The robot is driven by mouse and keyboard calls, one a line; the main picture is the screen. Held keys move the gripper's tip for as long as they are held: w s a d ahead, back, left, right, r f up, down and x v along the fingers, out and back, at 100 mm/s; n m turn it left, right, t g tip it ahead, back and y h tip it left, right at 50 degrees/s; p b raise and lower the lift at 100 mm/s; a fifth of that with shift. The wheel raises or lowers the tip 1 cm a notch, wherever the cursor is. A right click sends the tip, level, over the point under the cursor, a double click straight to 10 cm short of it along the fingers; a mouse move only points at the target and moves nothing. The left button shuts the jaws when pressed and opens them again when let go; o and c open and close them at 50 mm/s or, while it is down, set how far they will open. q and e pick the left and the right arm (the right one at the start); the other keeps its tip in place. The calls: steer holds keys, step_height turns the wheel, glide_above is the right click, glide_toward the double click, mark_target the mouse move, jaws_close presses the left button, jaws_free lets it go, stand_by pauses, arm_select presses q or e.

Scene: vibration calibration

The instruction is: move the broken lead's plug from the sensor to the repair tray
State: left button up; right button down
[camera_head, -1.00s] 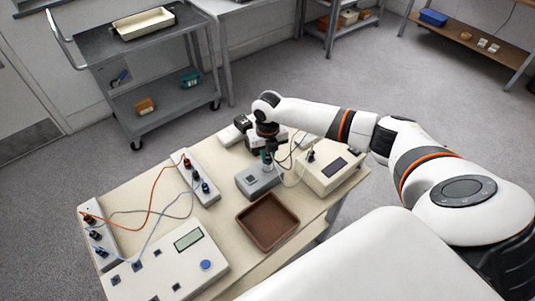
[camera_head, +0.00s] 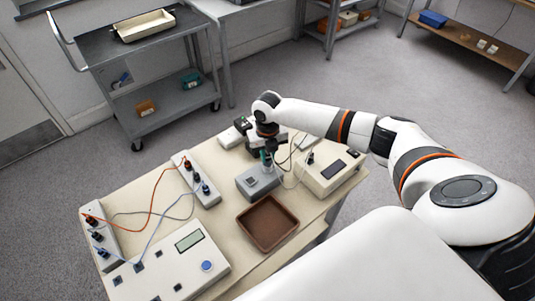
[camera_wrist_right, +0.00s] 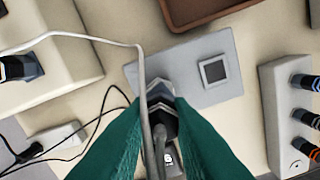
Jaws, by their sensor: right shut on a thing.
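The grey sensor box (camera_head: 256,184) stands near the middle of the table, and it also shows in the right wrist view (camera_wrist_right: 190,88) with a small square on top. My right gripper (camera_head: 267,158) points down over the sensor. In the right wrist view its teal fingers (camera_wrist_right: 160,125) are shut on a dark and silver plug (camera_wrist_right: 160,98) with a pale grey lead. I cannot tell if the plug is seated in the sensor. The brown tray (camera_head: 241,219), likely the repair tray, looks empty and lies in front of the sensor. My left gripper is out of view.
A pale box with a dark screen (camera_head: 334,170) stands right of the sensor, with a plug in its top. A socket strip (camera_head: 210,198) with orange and blue leads is to the left. A large meter (camera_head: 205,262) sits at the front left. Thin leads lie behind the sensor.

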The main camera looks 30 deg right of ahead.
steer(key=shift+r+p, duration=1.75)
steer(key=shift+p, duration=0.05)
steer(key=shift+s+a+f+p, duration=0.35)
steer(key=shift+s+a+f, duration=0.05)
steer(key=shift+s, duration=0.25)
steer(key=p, duration=0.3)
glide_above(268, 213)
step_height(268, 213, down, 6)
steer(key=shift+f, duration=0.25)
step_height(268, 213, down, 3)
steer(key=b, duration=0.3)
steer(key=shift+f, duration=0.2)
steer(key=shift+f+b, duration=0.65)
steer(key=shift+f, duration=0.35)
steer(key=shift+f+b, duration=0.3)
steer(key=shift+f, duration=0.1)
